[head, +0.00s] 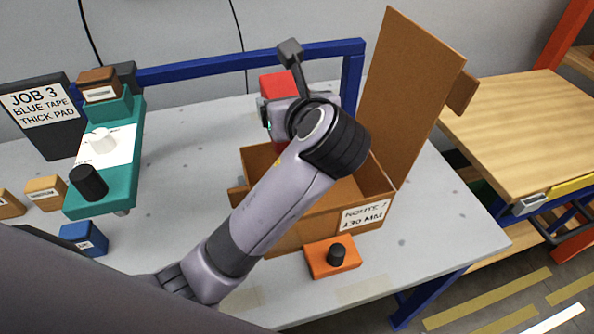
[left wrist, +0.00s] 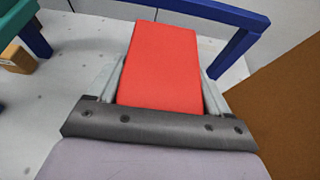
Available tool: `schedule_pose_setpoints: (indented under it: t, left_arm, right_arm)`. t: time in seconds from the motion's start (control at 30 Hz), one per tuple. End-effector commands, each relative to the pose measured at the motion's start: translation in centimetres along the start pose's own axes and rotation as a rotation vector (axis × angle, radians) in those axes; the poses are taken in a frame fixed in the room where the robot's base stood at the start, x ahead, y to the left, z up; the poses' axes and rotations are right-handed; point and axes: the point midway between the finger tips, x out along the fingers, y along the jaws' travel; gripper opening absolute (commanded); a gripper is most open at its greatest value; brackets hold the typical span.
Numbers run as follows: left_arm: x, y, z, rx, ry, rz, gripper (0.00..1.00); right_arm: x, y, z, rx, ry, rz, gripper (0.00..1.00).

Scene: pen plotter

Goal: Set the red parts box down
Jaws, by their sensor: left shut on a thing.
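The red parts box (head: 276,83) is mostly hidden behind my left arm in the head view. Its top shows near the back of the table, beyond the open cardboard box. In the left wrist view the red parts box (left wrist: 163,65) fills the space between the fingers. My left gripper (left wrist: 162,85) is shut on it, one finger on each side. In the head view the left gripper (head: 268,112) is partly covered by its own wrist. I cannot tell whether the red box touches the table. My right gripper is not in view.
An open cardboard box (head: 290,238) with a raised flap (head: 405,95) stands close by. A blue rail (head: 215,66) runs along the back of the grey table (head: 440,225). A teal plotter (head: 125,150) stands left, and an orange block with a black knob (head: 320,262) lies in front.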

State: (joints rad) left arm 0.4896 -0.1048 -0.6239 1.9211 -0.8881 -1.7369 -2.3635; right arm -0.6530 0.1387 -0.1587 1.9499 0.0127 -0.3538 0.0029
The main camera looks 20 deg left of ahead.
Motion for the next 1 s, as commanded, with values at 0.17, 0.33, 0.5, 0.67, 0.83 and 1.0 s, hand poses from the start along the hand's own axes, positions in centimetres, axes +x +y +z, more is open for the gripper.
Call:
schedule_pose_setpoints:
  t: [0.17, 0.33, 0.5, 0.67, 0.83, 1.0]
  left_arm:
    - [2.0, 0.1, -4.8, 0.004, 0.0, 0.003, 0.39]
    - [3.3, 0.0, -7.9, 0.001, -0.002, 0.0, 0.39]
    - [3.8, 0.0, -9.1, -0.002, -0.003, -0.001, 0.39]
    - [4.4, 0.0, -10.6, 0.001, -0.002, -0.001, 0.39]
    - [5.4, 0.0, -12.9, 0.001, -0.003, 0.001, 0.39]
    - [5.4, 0.0, -13.0, -0.003, -0.004, -0.001, 0.39]
  right_arm:
    - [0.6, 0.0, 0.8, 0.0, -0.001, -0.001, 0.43]
    - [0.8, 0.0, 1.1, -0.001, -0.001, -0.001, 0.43]
    - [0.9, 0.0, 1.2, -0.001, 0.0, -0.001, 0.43]
    - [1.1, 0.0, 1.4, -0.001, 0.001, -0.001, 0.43]
    - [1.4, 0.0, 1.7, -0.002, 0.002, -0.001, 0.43]
    - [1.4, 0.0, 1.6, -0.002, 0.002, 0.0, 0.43]
